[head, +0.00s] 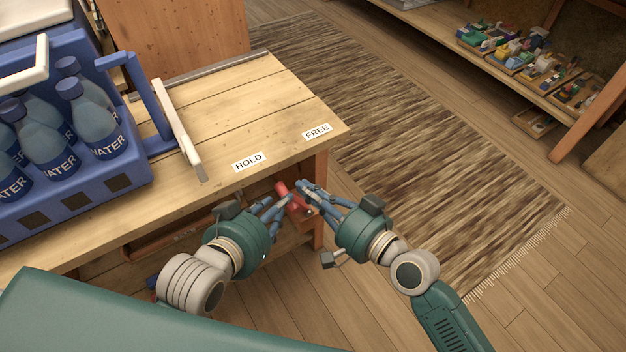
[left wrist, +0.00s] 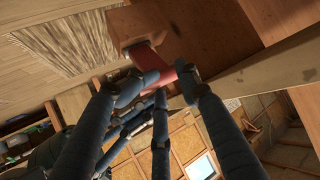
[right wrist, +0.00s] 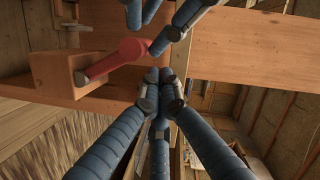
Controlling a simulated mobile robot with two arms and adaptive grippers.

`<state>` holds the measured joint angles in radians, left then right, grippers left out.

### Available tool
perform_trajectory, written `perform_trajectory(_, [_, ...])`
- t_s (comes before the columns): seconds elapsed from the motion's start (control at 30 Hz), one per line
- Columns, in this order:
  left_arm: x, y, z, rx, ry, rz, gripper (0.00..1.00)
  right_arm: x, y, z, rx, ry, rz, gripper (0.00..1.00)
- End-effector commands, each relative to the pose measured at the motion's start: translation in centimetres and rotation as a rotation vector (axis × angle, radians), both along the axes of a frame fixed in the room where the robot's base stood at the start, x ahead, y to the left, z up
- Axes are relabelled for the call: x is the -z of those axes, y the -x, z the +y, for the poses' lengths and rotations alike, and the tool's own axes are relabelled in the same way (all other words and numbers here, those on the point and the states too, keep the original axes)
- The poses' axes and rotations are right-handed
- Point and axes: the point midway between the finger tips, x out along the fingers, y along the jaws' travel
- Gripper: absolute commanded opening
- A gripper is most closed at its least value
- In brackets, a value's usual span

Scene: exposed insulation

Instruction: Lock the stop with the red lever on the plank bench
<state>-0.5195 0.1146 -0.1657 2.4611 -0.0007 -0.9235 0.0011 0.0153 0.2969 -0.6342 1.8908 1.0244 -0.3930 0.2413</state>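The red lever (head: 283,189) is below the front edge of the plank bench (head: 100,219), between my two grippers. Fingers partly cover it in the head view. In the right wrist view the lever (right wrist: 118,58) has a round end, and its arm runs left to a wooden block (right wrist: 60,75). My left gripper (head: 277,209) is open, its fingers spread close to the lever (left wrist: 151,66); contact is unclear. My right gripper (head: 306,190) has its fingertips drawn together beside the lever, with nothing visible between them. Labels HOLD (head: 248,162) and FREE (head: 317,131) are on the bench top.
A blue crate (head: 95,200) of water bottles stands on the bench at left. A pale bar (head: 178,130) lies beside it. A striped rug (head: 400,150) covers the floor at right. A low shelf (head: 500,70) with small items stands at the back right.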

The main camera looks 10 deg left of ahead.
Motion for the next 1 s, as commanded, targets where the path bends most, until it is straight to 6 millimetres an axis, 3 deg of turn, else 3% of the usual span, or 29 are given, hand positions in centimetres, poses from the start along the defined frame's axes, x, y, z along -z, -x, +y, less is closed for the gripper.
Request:
perform_trajectory(0.13, [3.7,3.6,1.2,-0.011,-0.044,0.202,0.34,-0.2,0.4,0.4,-0.002,0.040,-0.038,0.00])
perform_trajectory(0.3, [5.2,5.7,1.9,-0.017,-0.066,0.301,0.32,0.0,0.7,0.7,-0.002,0.049,-0.050,0.00])
perform_trajectory(0.6, [6.0,7.2,2.5,-0.024,-0.080,0.370,0.32,0.1,1.1,1.1,-0.001,0.050,-0.051,0.00])
perform_trajectory(1.0, [6.2,7.7,2.6,-0.027,-0.084,0.389,0.32,0.1,1.2,1.2,-0.001,0.049,-0.051,0.00])
